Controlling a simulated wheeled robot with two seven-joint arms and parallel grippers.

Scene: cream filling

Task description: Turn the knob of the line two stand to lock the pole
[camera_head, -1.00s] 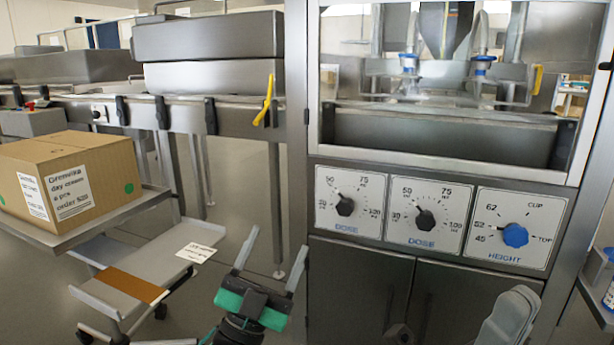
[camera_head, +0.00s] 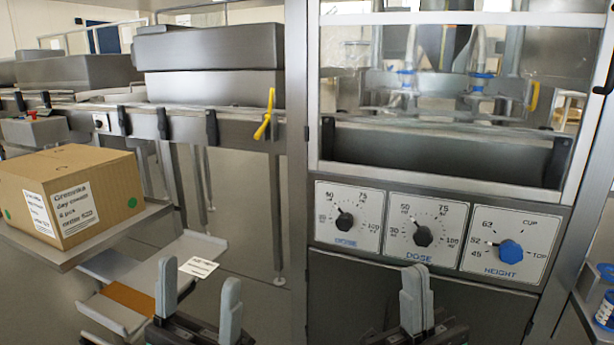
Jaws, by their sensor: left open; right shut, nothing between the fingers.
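No stand with a pole and locking knob can be made out for certain in this view. The knobs in sight are on the machine front: a black dose knob (camera_head: 344,220), a second black dose knob (camera_head: 423,236) and a blue height knob (camera_head: 510,251), whose pointer is near 52. My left gripper (camera_head: 198,290) is open and empty at the bottom, left of the machine, with its fingers pointing up. My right gripper (camera_head: 416,293) is shut and empty in front of the lower machine doors, below the second dose knob, and apart from it in the picture.
A cardboard box (camera_head: 72,197) sits on a metal shelf at the left. A low cart (camera_head: 188,254) with a label stands below it. A steel conveyor (camera_head: 190,122) with a yellow handle (camera_head: 266,113) is behind. Open floor shows between conveyor and machine.

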